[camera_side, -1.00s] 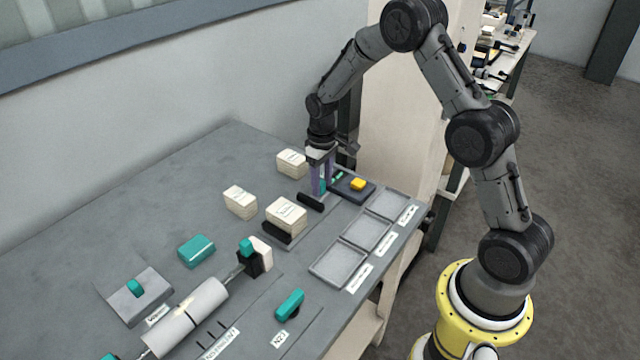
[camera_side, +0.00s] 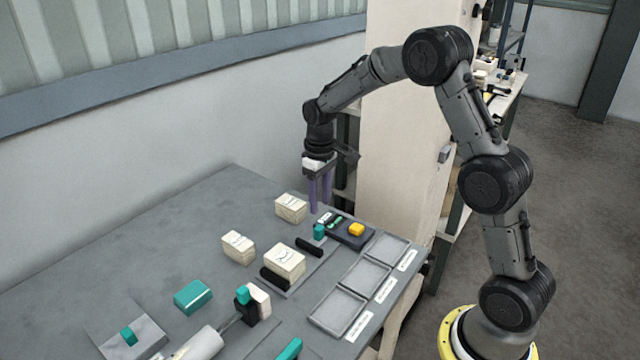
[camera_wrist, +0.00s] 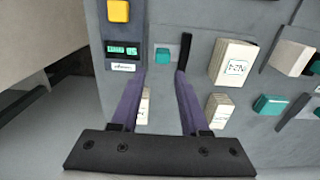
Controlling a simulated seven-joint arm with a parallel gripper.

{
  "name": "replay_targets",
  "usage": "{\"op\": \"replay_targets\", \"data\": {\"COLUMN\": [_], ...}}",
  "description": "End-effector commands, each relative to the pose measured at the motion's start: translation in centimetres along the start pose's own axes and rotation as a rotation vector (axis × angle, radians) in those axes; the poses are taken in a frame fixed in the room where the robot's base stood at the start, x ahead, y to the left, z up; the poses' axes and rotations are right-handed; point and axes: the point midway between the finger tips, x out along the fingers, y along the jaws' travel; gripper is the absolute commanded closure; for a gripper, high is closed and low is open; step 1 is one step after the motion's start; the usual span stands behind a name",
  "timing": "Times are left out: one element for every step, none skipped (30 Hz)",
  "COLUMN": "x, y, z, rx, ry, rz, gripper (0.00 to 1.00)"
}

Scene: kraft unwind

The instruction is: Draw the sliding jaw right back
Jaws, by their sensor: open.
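The sliding jaw looks to be the black bar (camera_side: 309,247) with a teal knob (camera_side: 319,231) beside it, on a grey plate. A white block (camera_side: 285,260) sits on that plate against another black bar (camera_side: 274,279). In the wrist view, a gap shows between the near bar (camera_wrist: 185,50) and the block (camera_wrist: 232,62). My gripper (camera_side: 320,208) is open and empty, with its purple fingers pointing down above the knob. In the wrist view the knob (camera_wrist: 162,55) shows between and beyond the fingertips, apart from them.
A dark control box with a yellow button (camera_side: 356,229) and a green display (camera_wrist: 122,50) stands close to the knob. White blocks (camera_side: 291,207) (camera_side: 239,247) and a teal block (camera_side: 193,296) lie nearby. Shallow grey trays (camera_side: 338,311) line the front edge.

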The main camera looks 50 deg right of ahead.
Motion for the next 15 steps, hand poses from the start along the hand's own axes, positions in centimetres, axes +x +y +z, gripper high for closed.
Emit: {"op": "replay_targets", "data": {"x": [-1.1, -1.6, -2.2, -2.7, -3.1, -3.5, -3.8, -4.1, -4.3, -4.5, -4.6, -4.7, -4.7, -4.8, -4.8], "y": [0.0, 0.1, 0.0, 0.1, 0.1, 0.1, 0.1, 0.1, 0.1, 0.1, 0.1, 0.1, 0.1, 0.1, 0.0], "z": [-0.1, -0.1, -0.1, -0.1, -0.1, -0.1, -0.1, -0.1, -0.1, 0.0, 0.0, 0.0, 0.0, 0.0, 0.0], "rx": [0.0, 0.0, 0.0, 0.0, 0.0, 0.0, 0.0, 0.0, 0.0, 0.0, 0.0, 0.0, 0.0, 0.0, 0.0], "ry": [0.005, 0.006, 0.003, 0.004, 0.004, 0.004, 0.004, 0.003, 0.002, 0.002, 0.002, 0.001, 0.001, 0.001, 0.001], "rz": [0.001, 0.001, 0.001, 0.001, 0.001, 0.001, 0.001, 0.001, 0.001, 0.001, 0.001, 0.001, 0.001, 0.001, 0.0], "gripper": [0.55, 0.55, 0.55, 0.55, 0.55, 0.55, 0.55, 0.55, 0.55, 0.55, 0.55, 0.55, 0.55, 0.55, 0.55]}}
